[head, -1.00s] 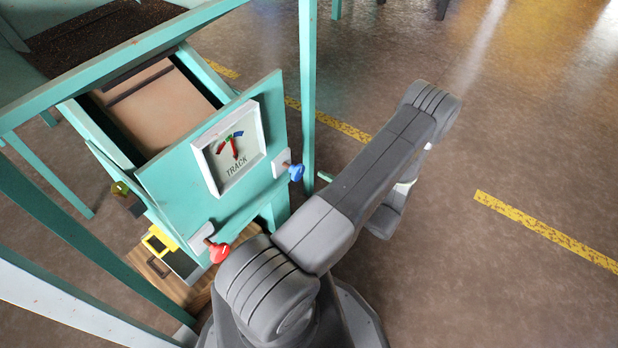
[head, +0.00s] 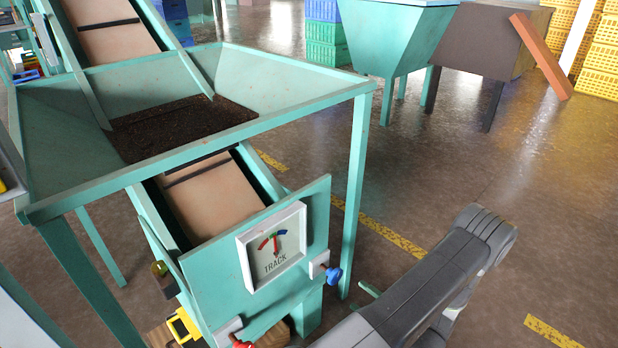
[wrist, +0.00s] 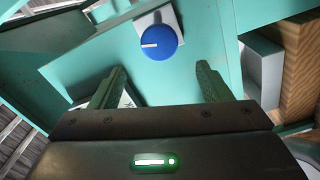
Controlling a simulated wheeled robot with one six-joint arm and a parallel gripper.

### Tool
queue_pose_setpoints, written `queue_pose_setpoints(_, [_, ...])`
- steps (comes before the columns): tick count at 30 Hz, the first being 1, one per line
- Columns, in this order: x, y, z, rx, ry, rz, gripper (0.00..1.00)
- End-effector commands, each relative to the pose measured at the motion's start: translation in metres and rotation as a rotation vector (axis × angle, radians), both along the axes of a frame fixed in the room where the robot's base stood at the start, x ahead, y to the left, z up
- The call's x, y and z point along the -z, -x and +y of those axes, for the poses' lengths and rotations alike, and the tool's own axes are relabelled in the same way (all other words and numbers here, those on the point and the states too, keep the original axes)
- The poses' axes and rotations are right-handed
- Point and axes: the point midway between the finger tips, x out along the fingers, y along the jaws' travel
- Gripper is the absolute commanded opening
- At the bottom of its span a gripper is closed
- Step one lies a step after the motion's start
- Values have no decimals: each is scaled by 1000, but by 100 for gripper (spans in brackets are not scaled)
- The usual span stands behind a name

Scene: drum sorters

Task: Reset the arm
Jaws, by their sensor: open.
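My gripper (wrist: 160,78) is open and empty, its two dark green fingers spread apart in the wrist view. A round blue knob (wrist: 158,43) with a white mark sits on a teal panel beyond the fingertips, between them in the picture and apart from them. In the head view my grey arm is at the lower right, and most of my gripper is hidden behind it. The blue knob (head: 331,274) shows there on the right side of the teal sorter's front panel (head: 312,228).
The panel carries a white dial (head: 273,245) marked TRACK and a red knob (head: 241,343) at the lower edge. A teal hopper (head: 222,128) of dark material stands above. A teal leg (head: 353,200) rises near my arm. Open floor (head: 520,240) lies to the right.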

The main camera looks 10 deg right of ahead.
Motion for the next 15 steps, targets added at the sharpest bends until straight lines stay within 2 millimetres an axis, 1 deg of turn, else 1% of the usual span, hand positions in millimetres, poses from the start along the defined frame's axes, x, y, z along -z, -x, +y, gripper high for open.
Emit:
queue_pose_setpoints(1, [1, -8, 7, -4, 0, 0, 71])
queue_pose_setpoints(9, [1, -47, 38, -5, 0, -1, 71])
queue_pose_setpoints(15, [1, -72, 57, -3, 0, -1, 71])
